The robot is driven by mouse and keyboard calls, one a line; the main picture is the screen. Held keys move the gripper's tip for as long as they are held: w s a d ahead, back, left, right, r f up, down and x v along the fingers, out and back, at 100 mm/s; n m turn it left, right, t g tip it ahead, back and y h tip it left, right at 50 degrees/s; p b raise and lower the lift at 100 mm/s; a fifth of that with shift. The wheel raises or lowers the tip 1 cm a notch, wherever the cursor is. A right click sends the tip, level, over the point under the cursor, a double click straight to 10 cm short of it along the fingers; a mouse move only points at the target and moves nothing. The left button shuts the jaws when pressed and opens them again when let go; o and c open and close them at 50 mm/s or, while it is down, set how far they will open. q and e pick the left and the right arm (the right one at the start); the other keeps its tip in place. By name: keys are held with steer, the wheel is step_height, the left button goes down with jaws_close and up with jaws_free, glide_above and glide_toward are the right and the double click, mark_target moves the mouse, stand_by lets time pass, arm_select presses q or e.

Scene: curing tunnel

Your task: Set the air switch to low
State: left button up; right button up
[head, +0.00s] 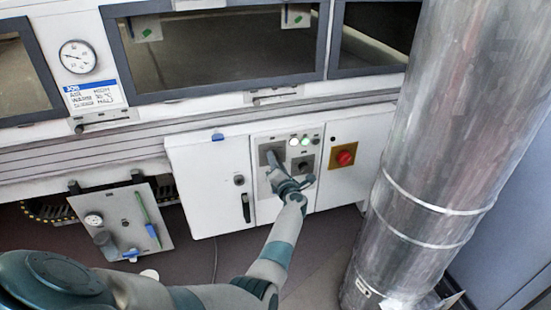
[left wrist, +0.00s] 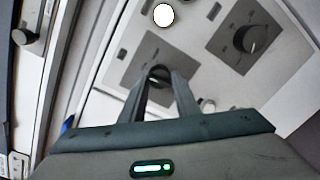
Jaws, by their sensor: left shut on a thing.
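The control panel (head: 262,208) is a white box front with two grey switch plates. My left gripper (head: 273,162) reaches up to the left plate (head: 271,150) and hides most of its knob. In the left wrist view, my left gripper's fingers (left wrist: 160,82) are shut on a dark rotary knob (left wrist: 158,72) in the middle of that plate. A second plate beside it carries a black knob (left wrist: 250,38), also in the head view (head: 304,165), with nothing touching it. The plate labels are too small to read, so I cannot tell the held knob's setting. My right gripper is out of view.
A red button on a yellow plate (head: 344,155) is right of the switches. A large metal duct (head: 440,150) stands farther right. A job card (head: 94,97), with an air line seeming to read HIGH, hangs below a gauge (head: 78,57). A cabinet door (head: 210,190) is at left.

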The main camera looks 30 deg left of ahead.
arm_select(q)
steer(key=shift+m, duration=0.6)
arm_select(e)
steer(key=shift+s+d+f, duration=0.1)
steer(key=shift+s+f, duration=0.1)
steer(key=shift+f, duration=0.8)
arm_select(q)
steer(key=o, duration=1)
steer(key=shift+o, duration=0.2)
